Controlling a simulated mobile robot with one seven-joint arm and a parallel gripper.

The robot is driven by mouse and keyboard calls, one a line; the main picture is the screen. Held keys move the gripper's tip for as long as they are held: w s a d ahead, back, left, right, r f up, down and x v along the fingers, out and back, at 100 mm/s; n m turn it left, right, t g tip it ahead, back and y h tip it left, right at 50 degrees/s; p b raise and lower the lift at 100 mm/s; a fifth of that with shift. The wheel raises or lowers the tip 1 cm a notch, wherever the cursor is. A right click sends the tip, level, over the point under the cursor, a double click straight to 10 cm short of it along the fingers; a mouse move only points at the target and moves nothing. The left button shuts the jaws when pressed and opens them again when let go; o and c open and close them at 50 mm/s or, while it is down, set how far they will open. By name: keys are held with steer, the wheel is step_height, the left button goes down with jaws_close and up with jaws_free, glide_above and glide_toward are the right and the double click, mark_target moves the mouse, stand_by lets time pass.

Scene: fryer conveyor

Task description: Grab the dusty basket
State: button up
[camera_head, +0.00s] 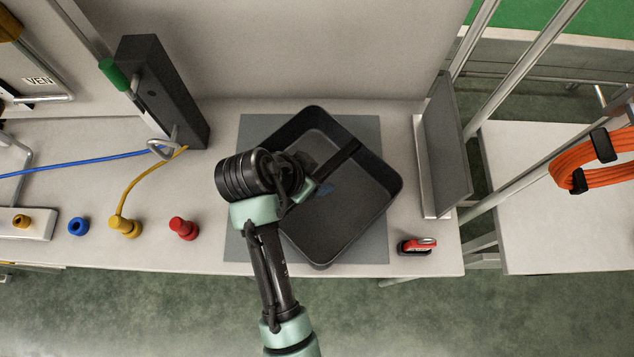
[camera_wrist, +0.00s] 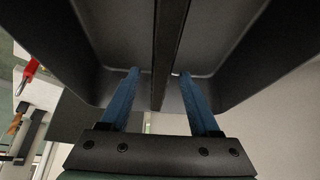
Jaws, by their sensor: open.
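The basket is a dark grey, square, open bin (camera_head: 345,235) with rounded corners, turned diagonally on a grey mat (camera_head: 250,135). A dark straight bar (camera_head: 340,158) spans its top like a handle; it also shows in the wrist view (camera_wrist: 170,40). My arm reaches over the basket's left side in the head view. My gripper (camera_wrist: 157,74) has its two blue fingers apart, one on each side of the bar, with gaps visible between bar and fingers. In the head view the wrist hides the bar's near end and part of the left wall. I cannot make out dust.
A grey upright panel (camera_head: 445,145) stands right of the mat, with a small red and black item (camera_head: 416,246) in front. Red (camera_head: 183,228), yellow (camera_head: 125,227) and blue (camera_head: 78,226) pieces line the left front. A dark post (camera_head: 165,90) stands back left.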

steer(key=shift+w+d+f, duration=0.2)
steer(key=shift+w+f, duration=0.05)
steer(key=shift+f, duration=0.25)
jaws_close()
stand_by(1.1)
